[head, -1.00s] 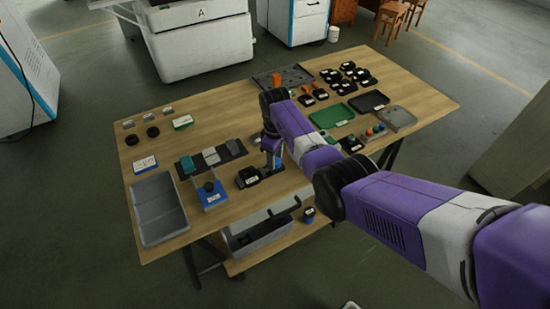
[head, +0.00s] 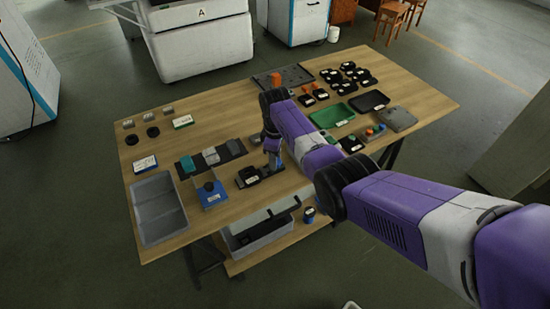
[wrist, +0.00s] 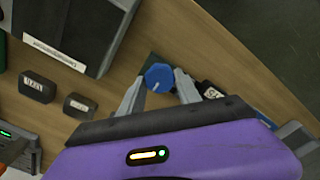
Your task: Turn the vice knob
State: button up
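In the wrist view a round blue knob (wrist: 159,77) with a white pointer line sits on a dark grey-green base. My gripper (wrist: 163,79) has its two grey fingers apart, one on each side of the knob. I cannot tell whether the fingertips touch it. In the head view my gripper (head: 274,160) is low over the wooden table, just right of a black labelled fixture (head: 252,175).
A grey tray (head: 158,212) lies at the table's left end. A black mat (head: 230,150) with small blocks lies behind the fixture. A green tray (head: 332,115) and several black parts fill the right side. A black labelled piece (wrist: 211,90) is close to the right finger.

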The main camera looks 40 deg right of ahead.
jog(key=o, duration=0.4)
notch_tip(320, 180, up, 8)
jog(key=shift+f, duration=0.1)
dwell(0.4)
dwell(0.4)
